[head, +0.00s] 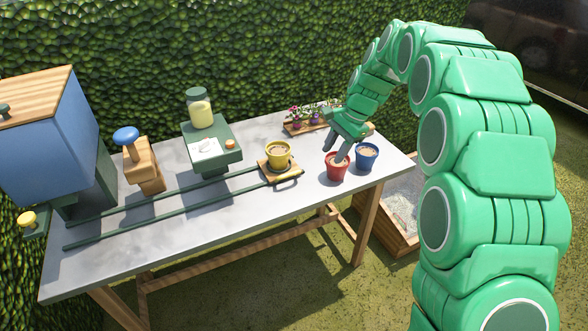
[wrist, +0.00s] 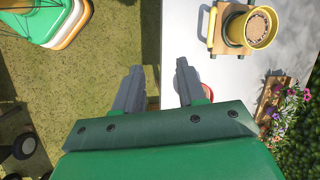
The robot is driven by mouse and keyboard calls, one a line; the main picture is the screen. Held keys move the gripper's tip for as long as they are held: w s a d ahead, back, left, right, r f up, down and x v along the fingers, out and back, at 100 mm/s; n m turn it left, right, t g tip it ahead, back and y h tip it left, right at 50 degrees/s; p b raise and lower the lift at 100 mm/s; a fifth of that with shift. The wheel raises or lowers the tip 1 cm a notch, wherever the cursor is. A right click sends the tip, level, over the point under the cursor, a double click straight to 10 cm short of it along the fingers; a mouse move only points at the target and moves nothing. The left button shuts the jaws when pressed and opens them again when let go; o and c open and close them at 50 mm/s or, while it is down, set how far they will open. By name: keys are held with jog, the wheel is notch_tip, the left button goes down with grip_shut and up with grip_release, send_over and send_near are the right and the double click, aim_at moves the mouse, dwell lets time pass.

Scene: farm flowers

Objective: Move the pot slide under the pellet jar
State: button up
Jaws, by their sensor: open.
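The pot slide (head: 282,182) is a small wooden tray with a handle, at the right end of two dark rails on the table. A yellow pot (head: 278,158) filled with brown stands on it. The pellet jar (head: 200,112), glass with pale yellow contents, stands on a green dispenser to the slide's left. My gripper (head: 337,148) is open and empty, right of the slide, above or beside the red pot. In the wrist view the slide (wrist: 218,44) and yellow pot lie up and right of my open gripper (wrist: 156,82), apart from it.
A red pot (head: 336,168) and a blue pot (head: 367,156) stand near the table's right end. A flower tray (head: 297,130) is at the back. Along the rails (head: 150,215) are a blue-knobbed wooden stand (head: 145,165) and a blue box (head: 45,140). The front tabletop is clear.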

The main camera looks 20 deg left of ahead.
jog(key=m+y, duration=0.1)
jog(key=m, duration=0.1)
send_near(291, 173)
jog(key=shift+x, duration=3.95)
jog(key=shift+w, duration=0.1)
grip_shut()
